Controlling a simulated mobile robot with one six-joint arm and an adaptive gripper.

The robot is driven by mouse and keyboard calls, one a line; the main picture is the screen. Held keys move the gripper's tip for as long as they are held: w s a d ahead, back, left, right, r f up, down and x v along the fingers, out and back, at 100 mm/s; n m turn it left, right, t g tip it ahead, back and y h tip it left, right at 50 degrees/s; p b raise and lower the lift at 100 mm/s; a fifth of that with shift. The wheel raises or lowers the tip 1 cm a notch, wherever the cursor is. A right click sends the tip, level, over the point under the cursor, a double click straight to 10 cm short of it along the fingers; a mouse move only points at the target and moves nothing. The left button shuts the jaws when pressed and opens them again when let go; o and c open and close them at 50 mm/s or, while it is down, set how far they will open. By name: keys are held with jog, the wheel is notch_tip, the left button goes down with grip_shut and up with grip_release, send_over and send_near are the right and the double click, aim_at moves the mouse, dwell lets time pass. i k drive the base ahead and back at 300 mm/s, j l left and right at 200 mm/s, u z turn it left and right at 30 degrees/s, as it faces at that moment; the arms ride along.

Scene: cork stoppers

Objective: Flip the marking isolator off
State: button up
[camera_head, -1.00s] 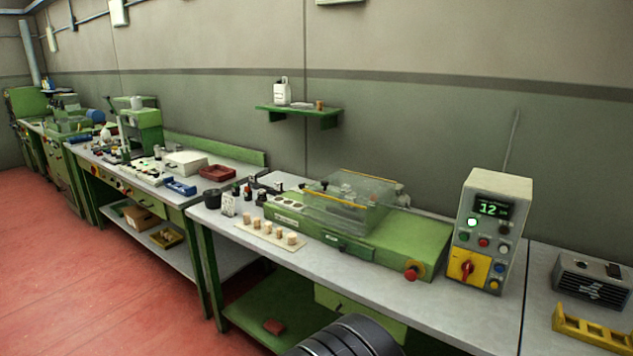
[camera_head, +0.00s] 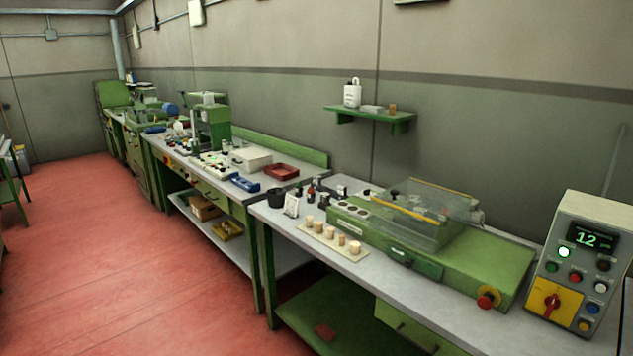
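A cream control box (camera_head: 592,262) stands at the right end of the near bench. A red rotary switch (camera_head: 551,303) on a yellow plate is on its lower left front; its handle looks roughly upright, and any label is too small to read. The box's display (camera_head: 593,237) is lit and reads 12, and a round lamp (camera_head: 564,252) below it glows green-white. The green marking machine (camera_head: 450,262) with a clear cover is left of the box. My gripper is not in view.
Cork stoppers (camera_head: 331,234) stand on a pale board at the bench's front edge. A red knob (camera_head: 488,298) sticks out of the machine's front. A further bench (camera_head: 217,170) with trays stands to the left. The red floor (camera_head: 120,270) in front is clear.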

aim_at(552, 303)
jog(key=z, duration=1.4)
jog(key=i+j+z, duration=0.25)
jog(key=i+j, duration=0.35)
